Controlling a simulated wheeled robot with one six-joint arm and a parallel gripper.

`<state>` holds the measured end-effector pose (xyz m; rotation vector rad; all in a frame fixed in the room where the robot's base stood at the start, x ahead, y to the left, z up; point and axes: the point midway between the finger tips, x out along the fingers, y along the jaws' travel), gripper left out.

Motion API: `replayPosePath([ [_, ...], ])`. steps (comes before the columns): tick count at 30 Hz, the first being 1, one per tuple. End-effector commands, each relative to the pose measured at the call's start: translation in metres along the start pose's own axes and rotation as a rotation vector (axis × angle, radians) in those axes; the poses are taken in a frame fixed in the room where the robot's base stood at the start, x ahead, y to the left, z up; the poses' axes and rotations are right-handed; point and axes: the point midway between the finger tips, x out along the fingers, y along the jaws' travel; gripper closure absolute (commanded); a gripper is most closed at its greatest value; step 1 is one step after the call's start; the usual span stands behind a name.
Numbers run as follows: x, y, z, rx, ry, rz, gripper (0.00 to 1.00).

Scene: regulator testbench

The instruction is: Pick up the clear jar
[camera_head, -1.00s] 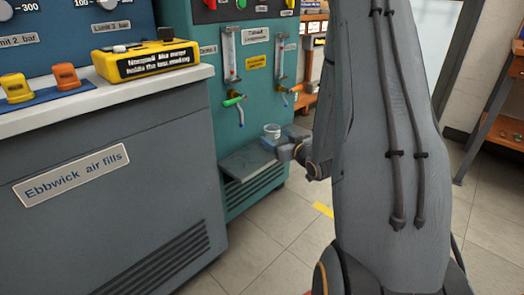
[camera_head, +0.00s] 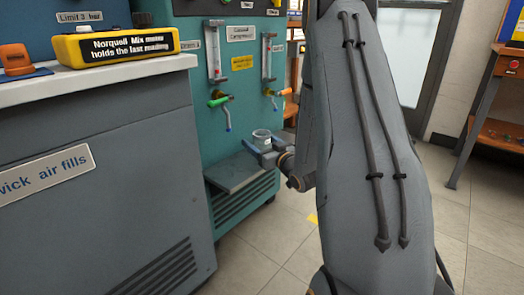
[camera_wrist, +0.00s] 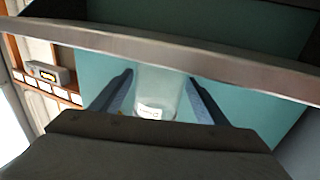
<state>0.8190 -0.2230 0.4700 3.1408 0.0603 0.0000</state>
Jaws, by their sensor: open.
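The clear jar (camera_head: 262,136) is a small see-through vessel, upright in the head view by the right part of the grey shelf (camera_head: 233,178) on the teal bench. It also shows in the wrist view (camera_wrist: 154,88), with a small white label. My gripper (camera_head: 257,149) is at the jar, its blue-grey fingers open. In the wrist view my gripper (camera_wrist: 161,78) has one finger on each side of the jar. A gap shows at the right finger; contact at the left cannot be told. The jar's base is partly hidden by my gripper.
Green (camera_head: 221,100) and orange (camera_head: 277,93) taps with hanging blue spouts are above the shelf. A grey counter (camera_head: 95,125) stands at the left, bearing a yellow box (camera_head: 115,45). Tiled floor (camera_head: 270,245) is open in front.

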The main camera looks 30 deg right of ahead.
Motion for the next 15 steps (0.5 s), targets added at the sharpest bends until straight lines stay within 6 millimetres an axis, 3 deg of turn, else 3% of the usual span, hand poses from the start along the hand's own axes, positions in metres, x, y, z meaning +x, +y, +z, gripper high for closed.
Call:
replayPosePath([
  [4,0.018,0.002,0.001,-0.001,0.001,0.002,0.32],
  [13,0.021,0.003,0.000,0.000,0.000,0.004,0.32],
  [15,0.021,0.003,0.000,0.000,0.000,0.004,0.42],
])
